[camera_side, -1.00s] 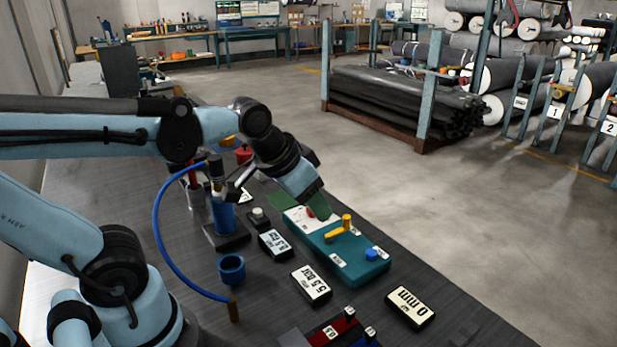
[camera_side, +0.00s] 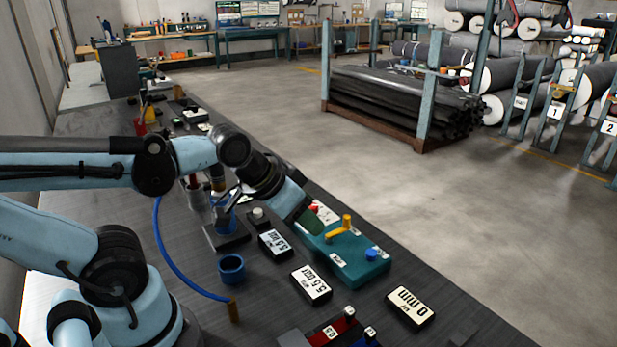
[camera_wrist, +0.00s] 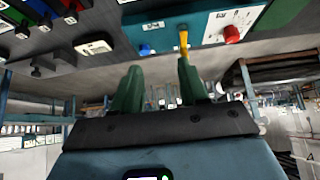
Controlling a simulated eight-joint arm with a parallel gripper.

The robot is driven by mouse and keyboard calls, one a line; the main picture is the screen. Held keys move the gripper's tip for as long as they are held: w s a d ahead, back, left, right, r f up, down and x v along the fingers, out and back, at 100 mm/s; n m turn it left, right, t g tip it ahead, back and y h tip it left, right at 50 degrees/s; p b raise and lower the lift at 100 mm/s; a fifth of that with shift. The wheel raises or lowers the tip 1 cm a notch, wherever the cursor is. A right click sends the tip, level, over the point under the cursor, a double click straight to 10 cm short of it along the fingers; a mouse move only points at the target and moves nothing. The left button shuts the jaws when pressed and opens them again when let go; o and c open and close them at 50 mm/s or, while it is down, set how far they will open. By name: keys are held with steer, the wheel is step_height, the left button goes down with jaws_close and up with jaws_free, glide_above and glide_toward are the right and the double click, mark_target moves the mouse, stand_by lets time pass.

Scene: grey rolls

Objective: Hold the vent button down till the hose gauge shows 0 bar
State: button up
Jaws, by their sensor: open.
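The teal control box (camera_side: 345,262) carries a red knob (camera_side: 313,208), a yellow lever (camera_side: 340,230) and a blue button (camera_side: 371,254); I cannot tell which is the vent button. A display by the box (camera_side: 311,285) appears to read 5.5 bar. Another display (camera_side: 276,245) seems to show a bar figure too; I cannot tell which is the hose gauge. My gripper (camera_side: 307,222) is at the box's left end, near the red knob, with no contact to be made out. In the wrist view its green fingers (camera_wrist: 160,67) are apart and empty.
A 0 mm display (camera_side: 410,307) lies near the right table edge. A blue hose (camera_side: 167,250) runs along the left side. A blue cup (camera_side: 231,268) and a small pale-topped button block (camera_side: 258,217) stand left of the box. Red and blue bins (camera_side: 330,330) are at the front.

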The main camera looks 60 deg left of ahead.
jaws_close()
stand_by(1.8)
